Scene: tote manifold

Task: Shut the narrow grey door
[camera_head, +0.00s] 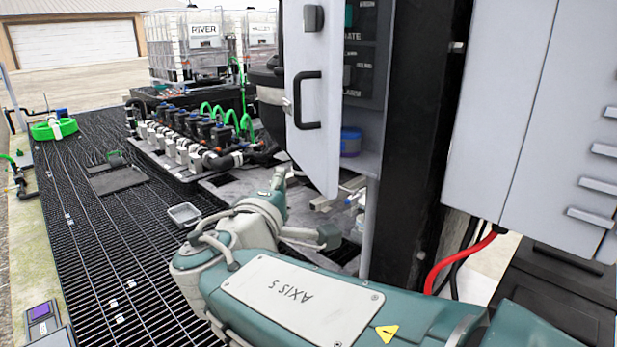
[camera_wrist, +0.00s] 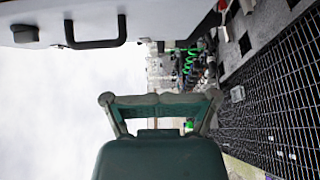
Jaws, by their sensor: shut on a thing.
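The narrow grey door (camera_head: 318,120) hangs open on the cabinet in the head view, with a black bar handle (camera_head: 307,100) on its face. In the wrist view the door (camera_wrist: 160,20) runs along the top edge, with its handle (camera_wrist: 95,42) at upper left. My gripper (camera_head: 300,208) is below the door's lower edge in the head view. In the wrist view my gripper (camera_wrist: 160,104) is at the centre, apart from the handle. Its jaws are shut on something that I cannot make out.
The open cabinet shows a shelf with a blue container (camera_head: 351,141). A black post (camera_head: 420,130) and a wider grey cabinet (camera_head: 540,120) stand to the right. A valve manifold (camera_head: 200,135) and a small tray (camera_head: 184,214) are at left. Much of the grating (camera_head: 100,230) is clear.

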